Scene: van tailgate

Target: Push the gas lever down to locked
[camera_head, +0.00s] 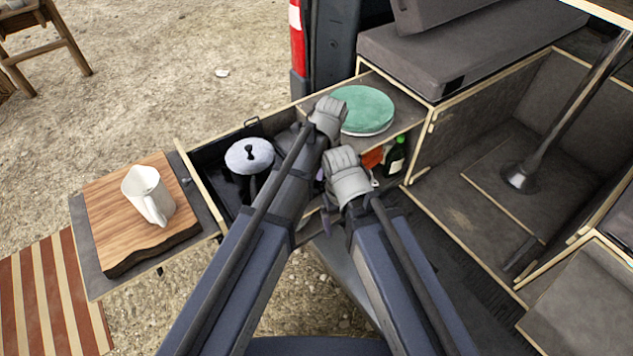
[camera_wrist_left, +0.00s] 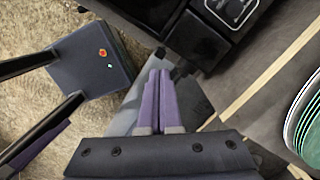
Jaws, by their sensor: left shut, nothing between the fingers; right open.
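I cannot make out the gas lever in either view; my arms cover part of the kitchen drawer (camera_head: 205,178) in the head view. My left gripper (camera_wrist_left: 160,76) is shut and empty, its purple fingers together in the left wrist view. They point toward a black unit (camera_wrist_left: 192,42) with a white-outlined panel; I see no contact with it. In the head view my left gripper (camera_head: 327,118) is the higher one, its fingertips hidden beneath its wrist. My right gripper (camera_head: 346,178) is lower and to the right, open, with its fingertips mostly hidden.
A green plate (camera_head: 362,108) lies behind the grippers. A dark bottle (camera_head: 396,158) stands right of my right gripper.

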